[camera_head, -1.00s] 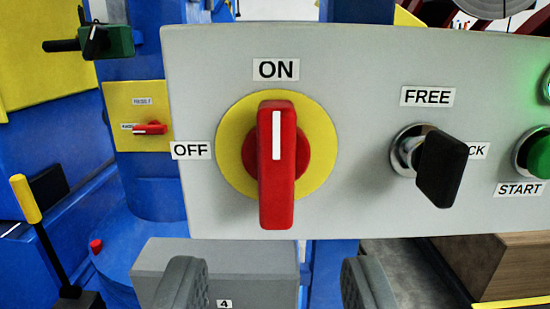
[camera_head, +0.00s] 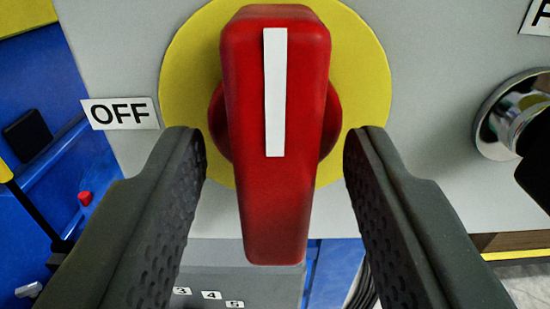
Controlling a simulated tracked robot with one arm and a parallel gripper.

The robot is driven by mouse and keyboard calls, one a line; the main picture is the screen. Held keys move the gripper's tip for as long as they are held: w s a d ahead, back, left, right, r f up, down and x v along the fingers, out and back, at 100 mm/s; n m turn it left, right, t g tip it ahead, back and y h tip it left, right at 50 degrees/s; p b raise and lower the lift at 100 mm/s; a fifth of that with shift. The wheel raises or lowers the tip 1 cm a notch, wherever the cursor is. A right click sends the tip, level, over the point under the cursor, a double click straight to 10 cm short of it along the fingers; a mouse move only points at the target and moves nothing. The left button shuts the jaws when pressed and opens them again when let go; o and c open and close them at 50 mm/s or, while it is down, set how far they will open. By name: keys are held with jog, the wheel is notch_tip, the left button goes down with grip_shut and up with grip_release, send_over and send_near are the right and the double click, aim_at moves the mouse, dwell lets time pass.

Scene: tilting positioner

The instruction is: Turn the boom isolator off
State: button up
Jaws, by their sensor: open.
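The isolator is a red rotary handle (camera_head: 275,190) on a yellow disc (camera_head: 185,95), mounted on a grey panel (camera_head: 425,100). The handle stands vertical, and its white line points straight up. The OFF label (camera_head: 119,113) is to the left of the disc; the ON label is out of the picture. My gripper (camera_head: 273,150) is open, with one finger on each side of the red handle. A gap shows between each finger and the handle. Whether this handle is the boom isolator is not written in view.
A chrome key switch (camera_head: 505,115) with a black key sits on the panel at the right, close to my right finger. A grey box with number labels (camera_head: 210,295) is below the panel. Blue machinery (camera_head: 30,215) is behind at the left.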

jog(key=shift+a, duration=0.1)
grip_shut()
jog(key=shift+r+n+p, duration=0.1)
jog(key=shift+n+p, duration=0.2)
jog(key=shift+p, duration=0.3)
jog(key=n+p, duration=0.1)
jog(key=p, duration=0.2)
jog(key=shift+r+n, duration=0.2)
jog(key=shift+n, duration=0.1)
jog(key=n+p, duration=0.3)
jog(key=p, duration=0.2)
jog(key=shift+n, duration=0.3)
jog(key=n+p, duration=0.2)
jog(key=shift+f+n, duration=0.15)
jog(key=shift+n, duration=0.25)
jog(key=n+p, duration=0.2)
jog(key=n, duration=0.1)
jog(key=shift+n+p, duration=0.3)
jog(key=n+p, duration=0.2)
jog(key=n, duration=0.3)
jog(key=shift+s+n, duration=0.1)
jog(key=shift+n, duration=0.2)
jog(key=shift+f+n, duration=0.1)
jog(key=shift+n, duration=0.2)
